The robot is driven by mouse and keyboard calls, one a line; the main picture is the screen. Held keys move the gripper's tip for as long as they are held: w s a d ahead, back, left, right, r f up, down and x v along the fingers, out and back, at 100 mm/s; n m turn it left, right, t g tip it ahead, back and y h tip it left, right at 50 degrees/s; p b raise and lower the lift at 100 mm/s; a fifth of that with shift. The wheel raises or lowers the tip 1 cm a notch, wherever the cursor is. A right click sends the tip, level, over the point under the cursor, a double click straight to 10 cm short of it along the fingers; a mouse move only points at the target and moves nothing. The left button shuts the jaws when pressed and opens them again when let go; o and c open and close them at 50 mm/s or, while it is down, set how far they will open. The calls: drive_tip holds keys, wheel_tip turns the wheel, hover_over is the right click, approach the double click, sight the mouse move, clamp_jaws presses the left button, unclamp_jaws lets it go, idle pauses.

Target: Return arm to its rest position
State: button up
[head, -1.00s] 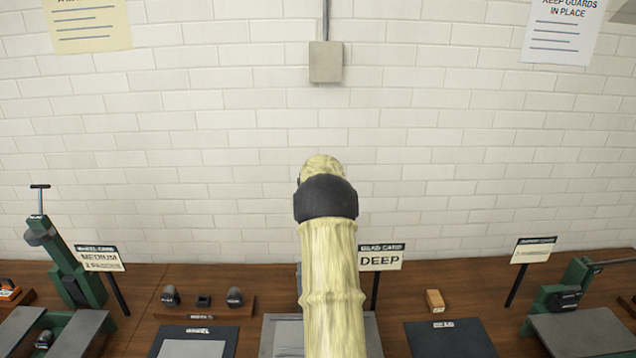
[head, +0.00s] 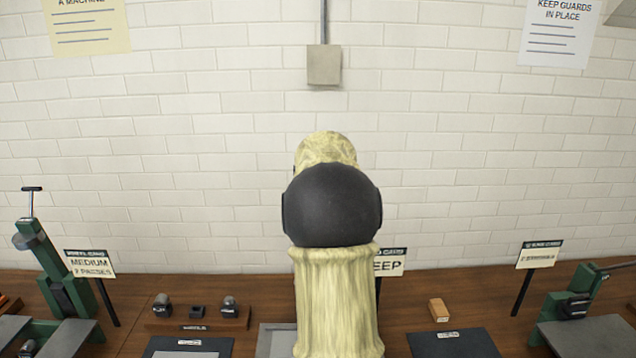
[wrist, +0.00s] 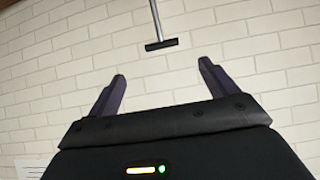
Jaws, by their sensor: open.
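My arm (head: 335,205) stands upright in the middle of the head view, a pale wood-grained column with a dark round joint. It hides part of the bench and of the sign behind it. My gripper (wrist: 160,85) shows in the wrist view with its two dark fingers spread wide apart and nothing between them. White brick wall lies beyond the fingers. The gripper cannot be made out in the head view.
The wooden bench (head: 478,290) runs along the wall. Green machines stand at the left (head: 62,285) and right (head: 568,305). A wooden block (head: 438,310), dark mats (head: 455,343), a small rack (head: 195,318) and sign cards (head: 90,263) stand between.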

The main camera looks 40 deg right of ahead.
drive_tip(key=shift+s+a+r, duration=0.25)
drive_tip(key=shift+a+r, duration=0.05)
drive_tip(key=shift+a, duration=0.1)
drive_tip(key=s+a+f+n+g+y, duration=0.1)
drive_tip(key=a+f+y, duration=0.1)
drive_tip(key=a+f, duration=0.45)
drive_tip(key=s+a+f+n+y, duration=0.1)
drive_tip(key=s+a+f+n, duration=0.15)
drive_tip(key=a, duration=0.75)
drive_tip(key=a+f+n+g+y, duration=0.1)
drive_tip(key=a+f+y, duration=0.1)
drive_tip(key=a+f, duration=0.45)
drive_tip(key=s+a+f+n+g, duration=0.1)
drive_tip(key=s+a+f, duration=0.3)
drive_tip(key=s+a, duration=0.4)
drive_tip(key=s+a+f+n+g+y, duration=0.1)
drive_tip(key=s+a+f, duration=0.3)
drive_tip(key=s+a, duration=0.5)
drive_tip(key=shift+s+a+f+n+g+y, duration=0.2)
drive_tip(key=shift+a+f+n+g+y, duration=0.1)
drive_tip(key=shift+n+g, duration=0.45)
